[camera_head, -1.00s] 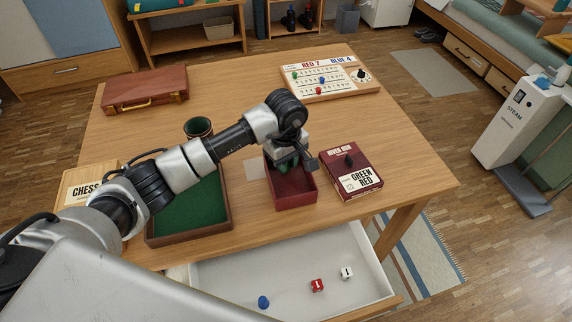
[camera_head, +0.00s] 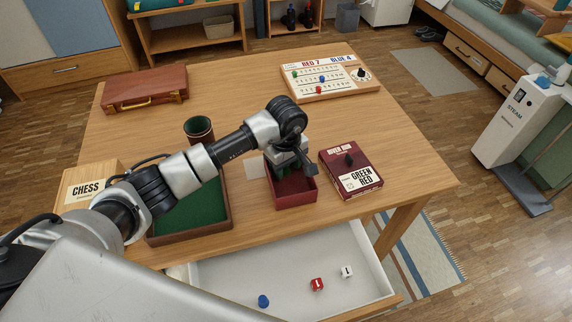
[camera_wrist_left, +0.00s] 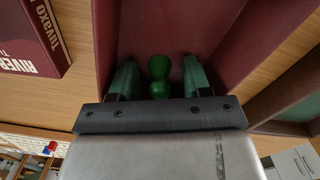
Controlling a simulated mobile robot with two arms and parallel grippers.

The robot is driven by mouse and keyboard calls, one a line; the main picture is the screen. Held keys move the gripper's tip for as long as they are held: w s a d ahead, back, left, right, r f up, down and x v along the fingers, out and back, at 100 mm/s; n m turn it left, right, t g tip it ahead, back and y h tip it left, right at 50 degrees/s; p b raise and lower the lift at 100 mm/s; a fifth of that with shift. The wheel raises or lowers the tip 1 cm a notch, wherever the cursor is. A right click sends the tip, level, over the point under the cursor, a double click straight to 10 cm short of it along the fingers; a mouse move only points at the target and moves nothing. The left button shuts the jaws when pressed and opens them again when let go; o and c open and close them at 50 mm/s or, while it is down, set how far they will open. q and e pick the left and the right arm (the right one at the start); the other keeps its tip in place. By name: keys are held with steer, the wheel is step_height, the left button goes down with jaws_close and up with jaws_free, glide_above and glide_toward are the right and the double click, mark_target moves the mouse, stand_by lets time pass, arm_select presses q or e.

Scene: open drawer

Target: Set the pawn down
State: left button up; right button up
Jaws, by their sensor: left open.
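The green pawn (camera_wrist_left: 159,72) shows in the left wrist view, between the two dark green fingers of my left gripper (camera_wrist_left: 160,84). There is a gap on each side of it, so the gripper is open and not holding it. In the head view my left gripper (camera_head: 291,172) points down into the dark red open box (camera_head: 296,200) on the table. The box walls also show around the pawn in the wrist view (camera_wrist_left: 110,35). The gripper hides the pawn in the head view, and I cannot tell whether its base touches the box floor. My right gripper is not in view.
A dark red game box (camera_head: 366,184) lies right of the open box. A green-lined tray (camera_head: 229,222) and dice cup (camera_head: 199,128) are to the left. A scoreboard (camera_head: 350,88) is at the back. The open drawer (camera_head: 225,275) below holds a blue pawn (camera_head: 263,301) and two dice.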

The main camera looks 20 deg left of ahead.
arm_select(q)
step_height(320, 180, up, 12)
steer(key=shift+b, duration=0.4)
steer(key=shift+r, duration=0.1)
